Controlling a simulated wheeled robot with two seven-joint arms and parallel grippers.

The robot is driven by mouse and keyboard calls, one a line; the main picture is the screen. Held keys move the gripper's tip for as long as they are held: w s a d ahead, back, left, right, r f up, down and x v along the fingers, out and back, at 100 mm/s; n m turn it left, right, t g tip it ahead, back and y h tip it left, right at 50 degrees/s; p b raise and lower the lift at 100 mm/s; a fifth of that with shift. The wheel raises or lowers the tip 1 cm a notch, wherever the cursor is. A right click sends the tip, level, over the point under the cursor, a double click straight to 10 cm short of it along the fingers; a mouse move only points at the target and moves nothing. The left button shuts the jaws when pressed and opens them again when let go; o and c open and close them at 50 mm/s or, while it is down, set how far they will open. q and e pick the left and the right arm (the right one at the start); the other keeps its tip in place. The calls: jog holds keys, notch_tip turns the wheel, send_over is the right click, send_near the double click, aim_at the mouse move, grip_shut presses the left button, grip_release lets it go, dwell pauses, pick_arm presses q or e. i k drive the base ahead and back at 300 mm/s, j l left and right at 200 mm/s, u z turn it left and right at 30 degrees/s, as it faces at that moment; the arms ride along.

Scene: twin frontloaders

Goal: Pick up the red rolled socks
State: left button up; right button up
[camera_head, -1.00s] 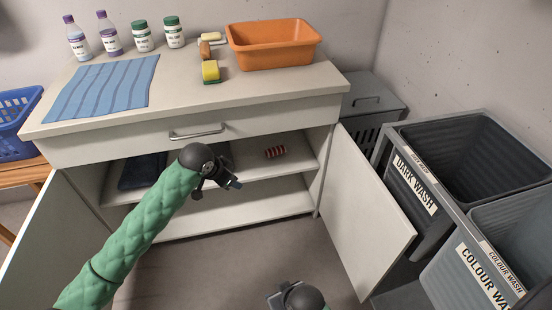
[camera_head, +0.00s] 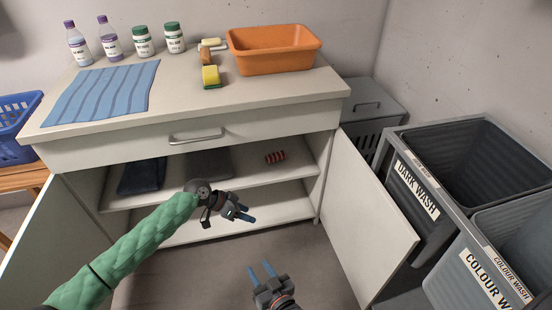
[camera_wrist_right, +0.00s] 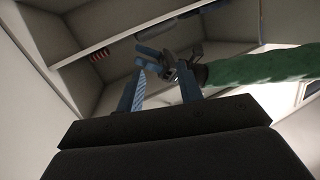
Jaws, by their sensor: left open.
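The red rolled socks (camera_head: 275,157), with dark stripes, lie on the upper shelf of the open cabinet, toward its right side. They also show in the right wrist view (camera_wrist_right: 99,55) at the upper left. My left gripper (camera_head: 248,214) is open and empty in front of the cabinet, below and left of the socks. My right gripper (camera_head: 262,270) is lower, over the floor in front of the cabinet, its blue fingers apart and nothing between them. In the right wrist view its fingers (camera_wrist_right: 160,92) are spread, with my left gripper beyond them.
Folded dark cloth (camera_head: 142,175) and grey cloth (camera_head: 209,163) lie on the same shelf. The open right cabinet door (camera_head: 368,215) stands near my right gripper. The worktop (camera_head: 190,105) overhangs the shelf. Laundry bins (camera_head: 415,200) stand at right.

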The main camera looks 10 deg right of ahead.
aim_at(275, 157)
jog(key=i, duration=1)
